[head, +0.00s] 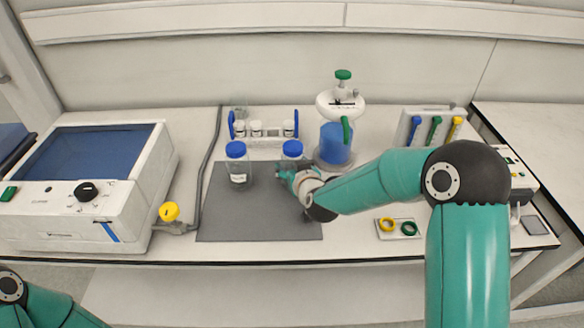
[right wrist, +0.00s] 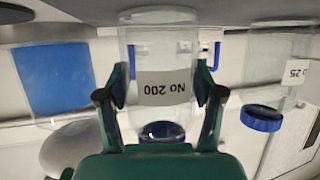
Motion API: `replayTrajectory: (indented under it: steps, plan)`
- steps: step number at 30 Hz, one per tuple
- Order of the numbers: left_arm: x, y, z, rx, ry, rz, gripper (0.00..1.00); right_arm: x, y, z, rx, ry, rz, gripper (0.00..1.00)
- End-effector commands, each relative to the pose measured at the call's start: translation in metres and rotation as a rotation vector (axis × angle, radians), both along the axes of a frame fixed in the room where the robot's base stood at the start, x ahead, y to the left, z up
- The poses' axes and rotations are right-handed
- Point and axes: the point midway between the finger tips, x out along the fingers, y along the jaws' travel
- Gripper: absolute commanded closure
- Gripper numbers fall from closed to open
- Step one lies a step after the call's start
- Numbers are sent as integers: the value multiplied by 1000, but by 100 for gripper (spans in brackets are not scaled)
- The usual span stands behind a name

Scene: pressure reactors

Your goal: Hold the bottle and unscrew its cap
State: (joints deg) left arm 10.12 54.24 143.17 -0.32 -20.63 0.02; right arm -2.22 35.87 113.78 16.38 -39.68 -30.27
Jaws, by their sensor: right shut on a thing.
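A clear bottle with a blue cap (head: 291,148) stands on the grey mat (head: 258,222). My right gripper (head: 289,176) is shut on this bottle's body below the cap. In the right wrist view, which is upside down, the fingers (right wrist: 160,92) press on both sides of the bottle (right wrist: 160,55), labelled "No 200". Its blue cap (right wrist: 161,131) is on and partly hidden by the gripper. A second clear bottle with a blue cap (head: 237,160) stands to its left on the mat. My left gripper is out of view; only part of the left arm shows at bottom left.
A rack of small vials (head: 262,130) stands behind the mat. A reactor with blue contents (head: 335,145) stands behind right. A white heating device (head: 85,200) and yellow knob (head: 169,212) are at left. A small tray (head: 398,229) with coloured rings lies at right. The mat's front is clear.

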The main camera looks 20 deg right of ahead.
Motion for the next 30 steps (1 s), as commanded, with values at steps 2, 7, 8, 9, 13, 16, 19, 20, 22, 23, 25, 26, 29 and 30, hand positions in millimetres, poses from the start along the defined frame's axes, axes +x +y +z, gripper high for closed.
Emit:
replayTrajectory:
  steps: [2,7,8,9,13,16,19,20,22,23,25,26,29,30]
  plan:
    - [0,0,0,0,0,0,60,0,0,1,0,-2,-1,76]
    - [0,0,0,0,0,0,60,0,0,2,0,-2,-1,76]
    - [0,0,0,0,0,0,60,0,0,3,0,-3,-1,76]
    - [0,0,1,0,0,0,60,1,0,5,0,-3,-1,76]
    - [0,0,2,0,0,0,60,1,0,14,-1,-5,-1,76]
    - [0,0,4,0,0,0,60,1,0,27,0,-5,-1,76]
    - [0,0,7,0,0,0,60,1,0,45,1,-7,0,76]
    - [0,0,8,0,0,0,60,1,0,52,0,-8,0,76]
    - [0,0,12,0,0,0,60,1,0,71,1,-10,0,76]
    - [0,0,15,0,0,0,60,1,0,80,1,-9,0,76]
    - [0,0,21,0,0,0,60,1,1,101,2,-9,0,76]
    - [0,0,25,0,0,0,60,1,1,111,1,-8,1,76]
    - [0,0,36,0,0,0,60,1,1,139,2,-7,0,76]
    - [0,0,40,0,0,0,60,1,1,149,3,-6,1,76]
